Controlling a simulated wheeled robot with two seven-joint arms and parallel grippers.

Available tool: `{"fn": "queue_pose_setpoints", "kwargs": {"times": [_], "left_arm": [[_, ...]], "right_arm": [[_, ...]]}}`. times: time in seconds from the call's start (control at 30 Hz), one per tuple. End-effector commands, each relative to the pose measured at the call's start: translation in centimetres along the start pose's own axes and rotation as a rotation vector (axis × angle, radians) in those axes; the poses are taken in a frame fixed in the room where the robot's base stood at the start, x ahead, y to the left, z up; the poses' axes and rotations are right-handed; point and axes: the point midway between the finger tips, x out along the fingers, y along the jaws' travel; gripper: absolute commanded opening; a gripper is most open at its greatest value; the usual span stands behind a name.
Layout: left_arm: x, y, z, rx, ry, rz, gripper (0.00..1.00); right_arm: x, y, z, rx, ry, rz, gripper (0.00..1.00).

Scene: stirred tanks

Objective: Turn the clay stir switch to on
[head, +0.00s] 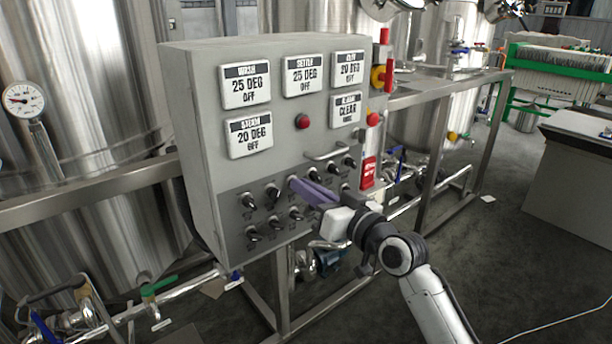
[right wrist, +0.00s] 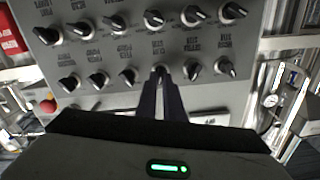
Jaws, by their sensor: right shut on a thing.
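The grey control panel (head: 200,130) carries two rows of black rotary switches with pale pointers. In the right wrist view, my right gripper (right wrist: 160,80) is shut on that switch knob (right wrist: 158,71), largely covered by the fingers. My left gripper is not seen.
Neighbouring switches, such as one on the left (right wrist: 128,76) and one on the right (right wrist: 193,70), sit close beside the fingers. A metal handle bar (head: 330,151) juts out above the switches. Red buttons (head: 302,122) and a steel frame (head: 440,92) are nearby.

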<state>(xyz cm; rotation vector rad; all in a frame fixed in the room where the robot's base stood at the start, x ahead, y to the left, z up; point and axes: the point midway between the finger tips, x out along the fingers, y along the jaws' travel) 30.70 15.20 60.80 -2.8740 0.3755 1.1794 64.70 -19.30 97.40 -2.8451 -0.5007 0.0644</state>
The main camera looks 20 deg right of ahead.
Motion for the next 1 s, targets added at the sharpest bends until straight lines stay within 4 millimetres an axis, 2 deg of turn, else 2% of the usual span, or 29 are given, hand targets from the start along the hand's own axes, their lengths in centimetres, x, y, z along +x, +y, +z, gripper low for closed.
{"fn": "queue_pose_setpoints", "kwargs": {"times": [0.1,0.4,1.0], "left_arm": [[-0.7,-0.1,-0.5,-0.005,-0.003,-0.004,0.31],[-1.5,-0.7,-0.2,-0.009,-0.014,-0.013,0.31],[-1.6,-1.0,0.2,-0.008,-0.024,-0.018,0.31]], "right_arm": [[0.0,0.0,-0.2,0.088,-0.004,0.001,0.0],[0.0,0.1,0.0,0.235,-0.003,0.0,0.0],[0.0,0.2,0.1,0.287,-0.001,0.0,0.0]]}}
